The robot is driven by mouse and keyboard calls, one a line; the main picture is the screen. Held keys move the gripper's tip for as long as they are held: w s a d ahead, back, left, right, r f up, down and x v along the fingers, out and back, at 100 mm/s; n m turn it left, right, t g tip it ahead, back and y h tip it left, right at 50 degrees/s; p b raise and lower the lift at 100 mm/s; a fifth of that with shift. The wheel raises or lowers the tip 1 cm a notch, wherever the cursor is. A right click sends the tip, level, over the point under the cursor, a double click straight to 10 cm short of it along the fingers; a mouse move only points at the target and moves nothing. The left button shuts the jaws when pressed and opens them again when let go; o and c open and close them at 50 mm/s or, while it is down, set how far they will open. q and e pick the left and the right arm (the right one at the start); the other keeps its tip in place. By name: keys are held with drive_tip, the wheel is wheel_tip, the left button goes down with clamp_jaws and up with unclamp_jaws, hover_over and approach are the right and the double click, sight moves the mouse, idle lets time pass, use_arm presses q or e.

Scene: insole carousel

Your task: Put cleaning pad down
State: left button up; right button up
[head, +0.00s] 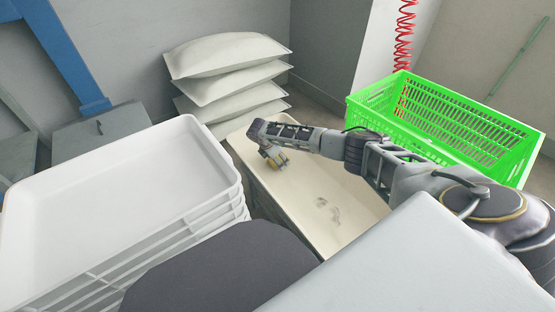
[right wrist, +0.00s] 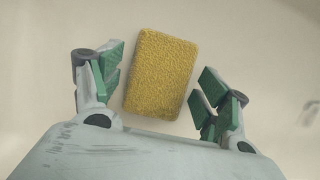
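The yellow cleaning pad (right wrist: 160,72) lies between the two green-padded fingers of my right gripper (right wrist: 158,88) in the right wrist view. A narrow gap shows on each side of the pad, so the fingers look open around it. The pale surface is behind the pad; I cannot tell for certain whether the pad rests on it. In the head view my right gripper (head: 274,157) points down over the far left part of the cream-topped table (head: 310,190). The pad is small and partly hidden by the fingers there. My left gripper is not seen.
Dark smudges (head: 328,210) mark the tabletop right of the gripper. A stack of white trays (head: 110,180) stands at the left. Several pale sacks (head: 225,55) are piled behind the table. A green crate (head: 450,120) stands at the right, behind my right arm.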

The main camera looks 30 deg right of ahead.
drive_tip(key=shift+r, duration=0.15)
drive_tip(key=shift+a+r+p, duration=0.25)
drive_tip(key=shift+r+p, duration=0.1)
drive_tip(key=shift+r, duration=0.3)
use_arm(q)
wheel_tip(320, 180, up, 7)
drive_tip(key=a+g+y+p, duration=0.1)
drive_tip(key=p, duration=0.3)
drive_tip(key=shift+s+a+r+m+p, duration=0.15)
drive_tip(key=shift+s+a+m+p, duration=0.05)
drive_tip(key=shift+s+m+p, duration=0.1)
use_arm(e)
drive_tip(key=v, duration=1)
drive_tip(key=shift+r, duration=0.3)
drive_tip(key=shift+s+a, duration=0.1)
